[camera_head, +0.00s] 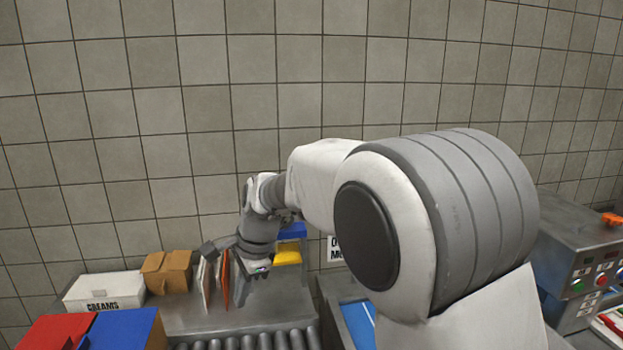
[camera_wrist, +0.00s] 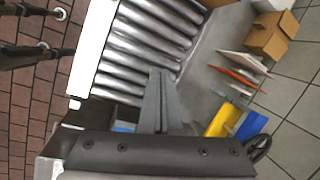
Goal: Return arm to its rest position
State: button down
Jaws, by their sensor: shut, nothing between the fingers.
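My gripper (camera_wrist: 160,75) is in the wrist view with its two dark fingers together, shut and empty. My large white and grey arm link hides much of the right half of that view.
A white creams box (camera_head: 105,291), a brown carton (camera_head: 166,272) and upright thin boards (camera_head: 205,280) stand along the tiled wall. Blue and yellow bins (camera_head: 287,254) are just behind my wrist. Red and blue boxes (camera_head: 125,328) are front left. A control panel (camera_head: 590,282) is at right.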

jog(key=s+d+r+n+t+h, duration=0.1)
jog(key=s+d+r+n, duration=0.3)
jog(key=d, duration=0.5)
jog(key=s+d+r+n+t, duration=0.1)
jog(key=s+d+r+n, duration=0.1)
jog(key=s+d+r, duration=0.45)
jog(key=s+d+f+n+t+h, duration=0.2)
jog(key=s+d+n, duration=0.3)
jog(key=s+d, duration=0.7)
jog(key=shift+d+f, duration=0.2)
jog(key=shift+f, duration=0.35)
